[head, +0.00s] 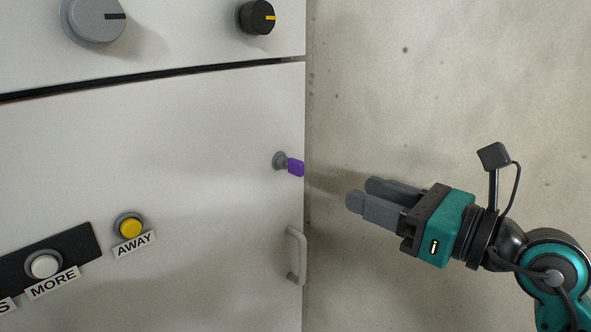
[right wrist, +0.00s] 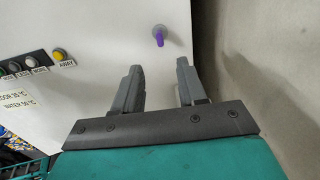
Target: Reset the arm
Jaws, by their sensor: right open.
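My right gripper (head: 362,194) is to the right of the white cabinet, in front of the bare concrete wall in the head view. It is open and empty, and in the right wrist view its two fingers (right wrist: 158,78) stand apart with nothing between them. A purple-tipped key or lever (head: 295,168) sticks out of a grey round mount near the cabinet's right edge. It also shows in the right wrist view (right wrist: 159,38), beyond the fingertips and apart from them. My left gripper does not show.
The white cabinet (head: 180,150) carries a pale handle (head: 298,255), a yellow button (head: 130,228) labelled AWAY, a white button (head: 44,265) labelled MORE, a grey knob (head: 95,18) and a black knob (head: 257,17). The concrete wall (head: 450,80) stands at right, with free room before it.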

